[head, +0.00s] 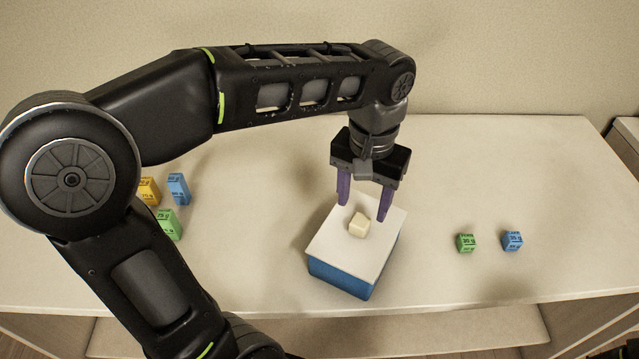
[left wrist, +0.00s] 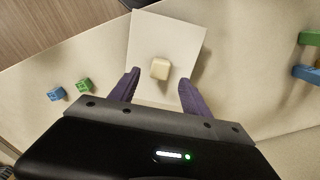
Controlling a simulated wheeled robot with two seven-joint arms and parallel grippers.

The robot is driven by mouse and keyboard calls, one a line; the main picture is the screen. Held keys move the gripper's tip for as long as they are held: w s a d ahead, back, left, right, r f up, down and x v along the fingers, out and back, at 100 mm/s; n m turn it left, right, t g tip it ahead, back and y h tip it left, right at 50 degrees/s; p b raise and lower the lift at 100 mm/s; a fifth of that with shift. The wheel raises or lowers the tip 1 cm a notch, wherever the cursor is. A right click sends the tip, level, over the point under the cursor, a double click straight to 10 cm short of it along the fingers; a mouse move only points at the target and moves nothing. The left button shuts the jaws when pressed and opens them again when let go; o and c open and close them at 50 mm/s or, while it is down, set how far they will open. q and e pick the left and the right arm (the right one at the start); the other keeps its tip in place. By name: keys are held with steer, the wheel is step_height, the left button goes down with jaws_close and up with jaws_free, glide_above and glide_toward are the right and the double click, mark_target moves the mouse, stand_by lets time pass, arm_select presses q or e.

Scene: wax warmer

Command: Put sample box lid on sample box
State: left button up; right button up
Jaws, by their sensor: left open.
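The sample box (head: 341,277) is blue and stands on the table near its front edge. The white sample box lid (head: 329,240) with a cream knob (head: 358,225) lies over the top of the box. In the head view it covers the box top; any small gap cannot be told. The lid (left wrist: 146,35) and knob (left wrist: 160,68) also show in the left wrist view. My left gripper (head: 363,212) is open and empty, its purple fingers above the lid, on the far side of the knob.
Green (head: 466,243) and blue (head: 512,240) small cubes sit to the right of the box. Yellow (head: 149,190), blue (head: 178,188) and green (head: 168,225) blocks stand at the left, near my arm. The table (head: 520,170) is otherwise clear.

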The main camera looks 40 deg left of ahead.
mark_target(361, 221)
arm_select(q)
steer(key=shift+r+p, duration=1.05)
steer(key=shift+r, duration=0.4)
steer(key=shift+f, duration=0.15)
step_height(361, 221, down, 8)
steer(key=b, duration=0.6)
steer(key=shift+b, duration=0.3)
steer(key=r+p, duration=0.1)
steer(key=r, duration=0.1)
steer(key=r+p, duration=0.1)
steer(key=p, duration=0.1)
steer(key=r+p, duration=0.1)
steer(key=r, duration=0.1)
steer(key=shift+w+a+r, duration=0.2)
steer(key=shift+a+r, duration=0.1)
steer(key=shift+a, duration=0.1)
steer(key=w+a+m+p, duration=0.3)
steer(key=w+a+m, duration=0.25)
steer(key=a, duration=0.25)
steer(key=w+a+m+p, duration=0.3)
steer(key=w+a+m, duration=0.1)
steer(key=a+m, duration=0.25)
step_height(361, 221, down, 7)
steer(key=a, duration=0.1)
steer(key=shift+a+f, duration=0.15)
